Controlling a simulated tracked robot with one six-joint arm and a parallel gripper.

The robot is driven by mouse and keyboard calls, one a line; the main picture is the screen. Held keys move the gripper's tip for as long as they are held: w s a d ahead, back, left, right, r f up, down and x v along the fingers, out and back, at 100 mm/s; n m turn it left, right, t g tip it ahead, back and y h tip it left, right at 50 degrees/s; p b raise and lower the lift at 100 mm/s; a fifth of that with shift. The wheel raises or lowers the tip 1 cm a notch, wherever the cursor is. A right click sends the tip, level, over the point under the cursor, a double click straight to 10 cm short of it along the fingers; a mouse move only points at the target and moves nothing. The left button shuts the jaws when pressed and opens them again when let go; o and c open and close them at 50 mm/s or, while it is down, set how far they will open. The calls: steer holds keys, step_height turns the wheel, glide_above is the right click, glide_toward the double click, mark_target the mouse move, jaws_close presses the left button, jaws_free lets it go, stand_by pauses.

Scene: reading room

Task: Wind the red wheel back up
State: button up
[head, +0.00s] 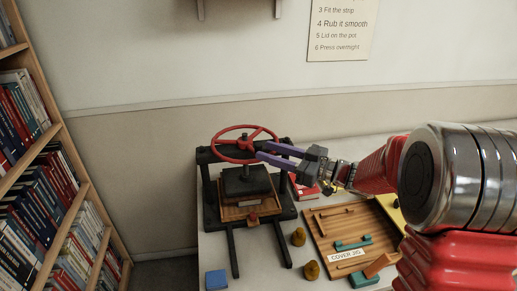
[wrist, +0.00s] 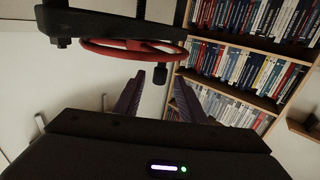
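The red wheel (head: 247,143) sits level on top of the black press (head: 208,190). Its red rim also shows in the wrist view (wrist: 112,51). The black plate (head: 244,182) under the wheel is down on a small stack (head: 248,201) on a wooden tray. My gripper (head: 264,150) is at the right side of the wheel, its two purple fingers apart. In the wrist view, a dark knob (wrist: 160,75) by the wheel's rim appears between the fingertips, with gaps on both sides. I cannot see any contact.
A wooden board (head: 321,222) with several parts and a cover jig label lies right of the press. A bookcase (head: 75,160) rises at left. The wall is behind.

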mark_target(259, 148)
steer(key=shift+x, duration=2.15)
jaws_close()
